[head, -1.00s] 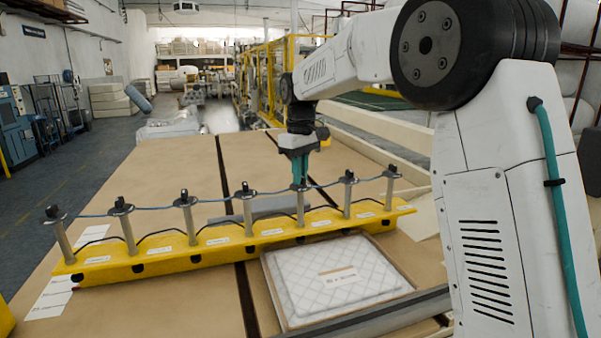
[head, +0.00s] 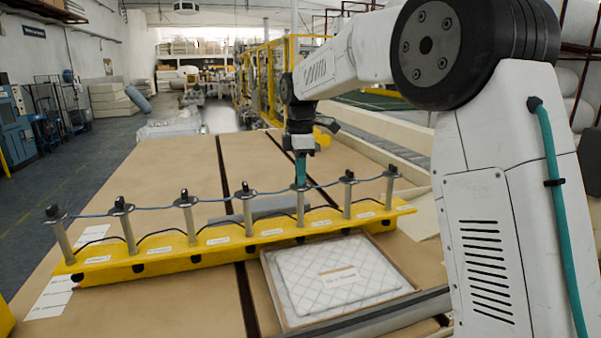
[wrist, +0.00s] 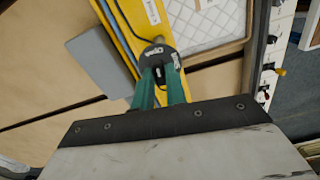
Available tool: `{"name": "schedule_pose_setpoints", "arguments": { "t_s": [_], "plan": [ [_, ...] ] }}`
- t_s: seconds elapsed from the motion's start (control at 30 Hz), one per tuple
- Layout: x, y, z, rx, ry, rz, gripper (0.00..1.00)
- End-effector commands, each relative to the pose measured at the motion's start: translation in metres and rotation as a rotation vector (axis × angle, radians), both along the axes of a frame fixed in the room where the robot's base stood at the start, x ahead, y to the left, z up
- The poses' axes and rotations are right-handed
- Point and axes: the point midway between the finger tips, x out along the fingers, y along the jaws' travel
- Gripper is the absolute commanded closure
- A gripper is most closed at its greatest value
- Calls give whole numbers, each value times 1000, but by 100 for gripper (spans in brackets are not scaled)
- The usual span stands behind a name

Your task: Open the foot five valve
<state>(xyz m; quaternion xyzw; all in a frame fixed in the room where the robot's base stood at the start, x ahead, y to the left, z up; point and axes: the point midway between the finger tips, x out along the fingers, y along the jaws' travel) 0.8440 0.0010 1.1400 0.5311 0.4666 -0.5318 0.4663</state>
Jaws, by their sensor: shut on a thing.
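A yellow beam (head: 170,250) lies across the table with several upright metal posts, each topped by a dark disc and a black handle. My gripper (head: 300,180) is at the top of the fifth post (head: 300,208) from the left. In the wrist view, its green fingers (wrist: 160,84) are shut on the black valve handle (wrist: 160,72), which is mostly hidden between them. The dark valve disc (wrist: 156,53) shows beyond the fingertips with pale lettering, seemingly "Open". The handle's exact angle is hard to see.
Neighbouring posts stand close on both sides, including one at the right (head: 347,198), with a blue line linking the tops. A quilted white pad (head: 330,278) in a tray lies in front of the beam. Brown table surface is clear further back.

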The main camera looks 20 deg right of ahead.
Motion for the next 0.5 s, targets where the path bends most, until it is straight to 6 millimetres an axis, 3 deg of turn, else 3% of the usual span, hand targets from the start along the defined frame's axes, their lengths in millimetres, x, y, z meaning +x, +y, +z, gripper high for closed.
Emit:
{"name": "schedule_pose_setpoints", "arguments": {
  "t_s": [0.5],
  "plan": [
    [1, 0, 1, 0, -4, 143, 100]
  ]
}}
